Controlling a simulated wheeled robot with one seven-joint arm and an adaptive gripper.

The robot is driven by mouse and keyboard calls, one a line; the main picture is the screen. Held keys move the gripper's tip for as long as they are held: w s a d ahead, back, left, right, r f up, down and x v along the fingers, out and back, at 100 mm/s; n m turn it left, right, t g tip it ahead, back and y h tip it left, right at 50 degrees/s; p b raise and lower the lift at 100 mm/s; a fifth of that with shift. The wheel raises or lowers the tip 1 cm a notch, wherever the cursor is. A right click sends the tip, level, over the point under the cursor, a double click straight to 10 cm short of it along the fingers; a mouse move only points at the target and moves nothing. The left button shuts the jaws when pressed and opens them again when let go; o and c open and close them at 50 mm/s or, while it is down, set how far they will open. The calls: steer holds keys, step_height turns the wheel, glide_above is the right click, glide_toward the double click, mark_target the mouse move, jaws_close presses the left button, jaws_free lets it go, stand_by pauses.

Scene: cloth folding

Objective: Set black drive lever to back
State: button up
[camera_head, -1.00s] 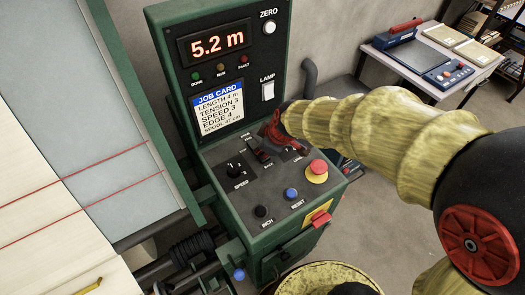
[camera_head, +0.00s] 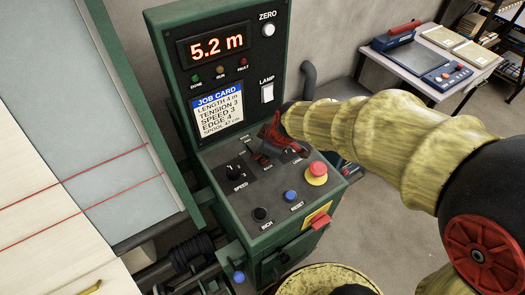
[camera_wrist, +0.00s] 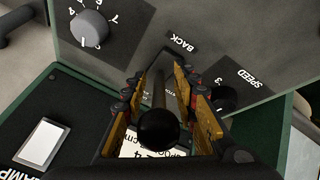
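The black drive lever, with a round black knob (camera_wrist: 158,130), stands between the fingers of my gripper (camera_wrist: 158,88) in the wrist view. Its shaft runs from the knob down toward the panel beside the BACK label (camera_wrist: 183,43). The two fingers flank the shaft, with visible gaps, so the gripper looks open around it. In the head view my gripper (camera_head: 266,145) is over the control panel, near the BACK label, and hides much of the lever; its exact tilt is hard to tell there.
The green console (camera_head: 232,165) carries a speed knob (camera_head: 234,173), a black inch button (camera_head: 261,214), a blue reset button (camera_head: 291,196) and a red emergency button (camera_head: 317,170) close to my gripper. A display (camera_head: 217,44) reads 5.2 m above a job card (camera_head: 219,113).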

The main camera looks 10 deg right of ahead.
steer(key=v, duration=1.1)
steer(key=shift+r, duration=0.15)
steer(key=shift+s, duration=0.1)
steer(key=s+d+r+m, duration=0.1)
steer(key=s+d+m, duration=0.1)
steer(key=s, duration=0.3)
steer(key=s+d+r+m+h, duration=0.1)
steer(key=s+d+r+m, duration=0.1)
steer(key=s+m, duration=0.3)
steer(key=s+d+r+m+h, duration=0.1)
steer(key=s+d+m, duration=0.2)
steer(key=s, duration=0.3)
steer(key=shift+d+r+m+t, duration=0.25)
steer(key=shift+d+m+t, duration=0.1)
steer(key=shift+m, duration=0.25)
steer(key=shift+a, duration=0.15)
